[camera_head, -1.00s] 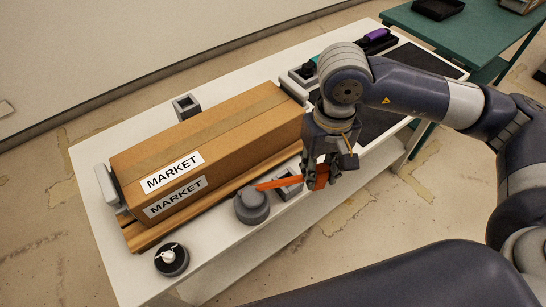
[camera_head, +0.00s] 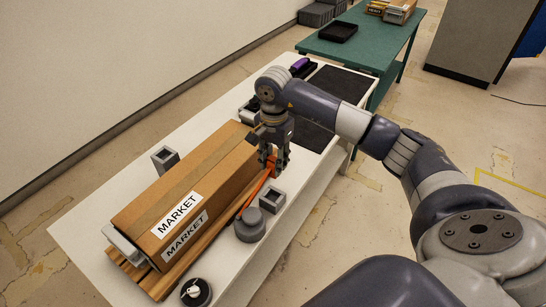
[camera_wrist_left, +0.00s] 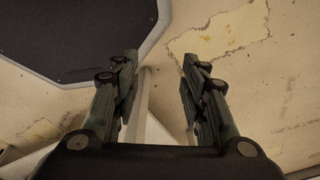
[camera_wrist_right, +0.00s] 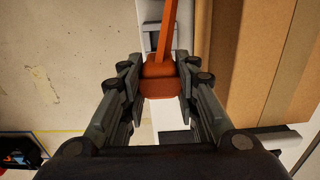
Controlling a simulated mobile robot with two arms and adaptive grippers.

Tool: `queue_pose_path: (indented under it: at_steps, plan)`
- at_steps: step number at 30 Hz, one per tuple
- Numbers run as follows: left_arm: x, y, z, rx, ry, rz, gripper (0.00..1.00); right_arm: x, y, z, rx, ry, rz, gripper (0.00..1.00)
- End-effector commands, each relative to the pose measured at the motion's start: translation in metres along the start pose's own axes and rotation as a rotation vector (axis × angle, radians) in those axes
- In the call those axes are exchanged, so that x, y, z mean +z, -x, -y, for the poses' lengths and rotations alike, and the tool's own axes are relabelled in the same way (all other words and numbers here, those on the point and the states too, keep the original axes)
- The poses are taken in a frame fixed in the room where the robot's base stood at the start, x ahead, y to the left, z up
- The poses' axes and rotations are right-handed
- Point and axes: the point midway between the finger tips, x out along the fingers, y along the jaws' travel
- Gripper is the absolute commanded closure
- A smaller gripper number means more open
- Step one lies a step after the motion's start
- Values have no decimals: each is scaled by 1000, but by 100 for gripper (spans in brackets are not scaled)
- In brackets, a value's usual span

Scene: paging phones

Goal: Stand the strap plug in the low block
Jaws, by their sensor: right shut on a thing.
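The orange strap plug (camera_wrist_right: 160,82) is between the fingers of my right gripper (camera_head: 273,165), which is shut on it. In the head view its orange strap (camera_head: 255,190) runs from the gripper down to a round grey base (camera_head: 250,226). A grey square block with an opening (camera_head: 272,198) stands on the white table beside the strap, apart from the gripper. A second such block (camera_head: 165,158) stands behind the carton. I cannot tell for sure which is lower. My left gripper (camera_wrist_left: 160,90) is open and empty over the floor in the left wrist view.
A long carton marked MARKET (camera_head: 185,195) lies on wooden slats close left of my right gripper. A black disc with a white knob (camera_head: 196,292) is at the near end. A dark mat (camera_head: 338,86) and a green table (camera_head: 365,42) are beyond.

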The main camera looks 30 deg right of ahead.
Motion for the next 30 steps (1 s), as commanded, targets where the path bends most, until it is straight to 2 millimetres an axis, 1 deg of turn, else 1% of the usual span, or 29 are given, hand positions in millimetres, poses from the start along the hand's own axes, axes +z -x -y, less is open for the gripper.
queue_pose_path:
  at_steps: [1, 7, 11, 14, 20, 25, 30]
  plan:
    - [2, -5, 2, -3, 0, 2, 60, 1, -7, 0, 0, 2, 1, 96]
    - [16, -17, 18, -22, -1, 22, 60, 1, -29, 0, 1, 4, 0, 96]
    - [24, -24, 24, -28, 1, 34, 60, 1, -43, 0, 0, 4, 1, 96]
    - [27, -27, 23, -28, 2, 37, 60, 1, -49, 0, -1, 5, 0, 96]
    - [26, -34, 17, -20, 4, 34, 60, 1, -57, 0, -1, 6, 0, 96]
    - [24, -48, 9, -11, 4, 29, 60, 1, -72, 0, 0, 6, 0, 96]
    - [24, -66, 8, -9, 1, 25, 60, 1, -92, 0, 0, 5, 0, 96]
